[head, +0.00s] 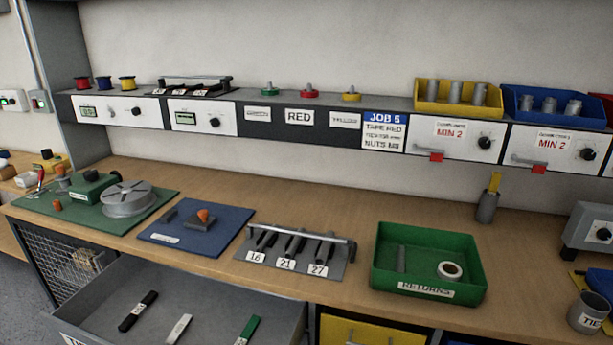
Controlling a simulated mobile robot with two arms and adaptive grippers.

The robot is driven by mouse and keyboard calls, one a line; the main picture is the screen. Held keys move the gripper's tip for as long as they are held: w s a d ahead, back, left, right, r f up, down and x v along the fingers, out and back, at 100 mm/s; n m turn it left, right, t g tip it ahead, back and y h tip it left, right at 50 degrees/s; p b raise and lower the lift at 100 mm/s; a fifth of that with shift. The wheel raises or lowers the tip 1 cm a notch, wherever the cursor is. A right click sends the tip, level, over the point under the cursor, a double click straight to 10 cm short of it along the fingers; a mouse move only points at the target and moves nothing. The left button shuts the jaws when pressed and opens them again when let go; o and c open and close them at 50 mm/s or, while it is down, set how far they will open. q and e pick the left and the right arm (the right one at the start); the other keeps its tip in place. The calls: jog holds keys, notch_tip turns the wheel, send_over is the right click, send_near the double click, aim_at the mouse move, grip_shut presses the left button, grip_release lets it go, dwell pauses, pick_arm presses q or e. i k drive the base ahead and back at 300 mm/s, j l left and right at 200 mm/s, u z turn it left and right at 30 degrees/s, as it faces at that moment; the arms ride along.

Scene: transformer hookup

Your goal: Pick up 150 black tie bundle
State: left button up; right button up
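A black tie bundle (137,311) lies in the open grey drawer (225,297) at the bottom left of the head view. A white bundle (179,328) and a green bundle (248,329) lie to its right, spaced apart. The lower ends of the white and green bundles reach close to or past the picture's bottom edge. No size marking is readable on the black bundle. A label on the drawer's left front corner is mostly cut off. Neither of my grippers is in view.
The drawer sticks out below the wooden bench (345,205). Above it are a blue mat (170,237), a rack (295,265) marked 16, 21 and 27, and a green returns tray (395,285). A green mat (60,215) with a grey reel (128,200) is at left.

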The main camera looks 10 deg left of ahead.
aim_at(136, 313)
jog(key=u, duration=1.3)
